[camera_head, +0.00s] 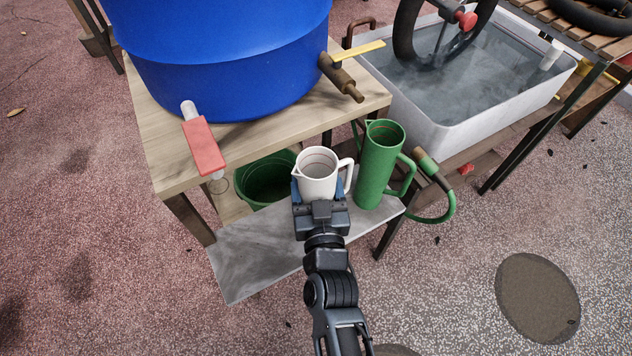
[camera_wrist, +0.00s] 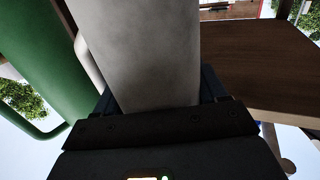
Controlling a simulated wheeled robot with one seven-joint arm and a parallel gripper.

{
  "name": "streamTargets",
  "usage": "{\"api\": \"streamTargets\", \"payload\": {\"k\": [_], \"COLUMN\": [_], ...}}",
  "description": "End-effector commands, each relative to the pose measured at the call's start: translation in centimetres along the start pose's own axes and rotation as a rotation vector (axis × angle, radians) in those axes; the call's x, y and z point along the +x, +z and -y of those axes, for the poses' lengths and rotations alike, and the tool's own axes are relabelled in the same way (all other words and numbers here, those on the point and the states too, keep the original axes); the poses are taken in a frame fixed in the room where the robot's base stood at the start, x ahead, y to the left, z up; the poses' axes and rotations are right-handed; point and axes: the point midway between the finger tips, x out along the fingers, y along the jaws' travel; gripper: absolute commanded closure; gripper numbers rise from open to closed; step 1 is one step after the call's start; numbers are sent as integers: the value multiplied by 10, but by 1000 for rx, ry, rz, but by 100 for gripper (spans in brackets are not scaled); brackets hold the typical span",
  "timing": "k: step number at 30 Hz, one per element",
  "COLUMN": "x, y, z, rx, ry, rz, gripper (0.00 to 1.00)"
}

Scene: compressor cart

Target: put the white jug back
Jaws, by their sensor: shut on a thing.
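The white jug (camera_head: 317,172) is upright between the fingers of my gripper (camera_head: 319,190), with its handle to the right and its spout to the left. My gripper is shut on its body. In the wrist view the jug's pale wall (camera_wrist: 145,50) fills the middle, between the dark finger parts. The jug is over or on the grey shelf (camera_head: 255,262); I cannot tell whether its base touches, as my gripper hides it.
A tall green jug (camera_head: 378,165) stands just right of the white jug. A green bucket (camera_head: 262,180) is behind left. Above are a wooden table (camera_head: 165,150) with a blue barrel (camera_head: 220,55), a red-handled tap (camera_head: 203,145) and a brass tap (camera_head: 340,77). A water tub (camera_head: 440,140) is right.

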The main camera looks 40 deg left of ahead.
Motion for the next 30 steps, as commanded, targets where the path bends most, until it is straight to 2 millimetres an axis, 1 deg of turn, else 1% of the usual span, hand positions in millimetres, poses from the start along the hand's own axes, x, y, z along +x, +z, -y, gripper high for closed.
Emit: {"api": "streamTargets", "payload": {"k": [2, 3, 11, 17, 21, 26, 30], "x": [0, 0, 0, 0, -1, -25, -54], "y": [3, 4, 3, 3, -2, 0, 1], "z": [0, 0, 0, 0, 0, -1, 0], "rx": [0, 0, 0, 0, 0, 0, -1], "ry": [0, 0, 0, 0, 0, 1, 1], "rz": [0, 0, 1, 1, 1, 3, 3], "gripper": [100, 28, 3, 3, 3, 3, 3]}}
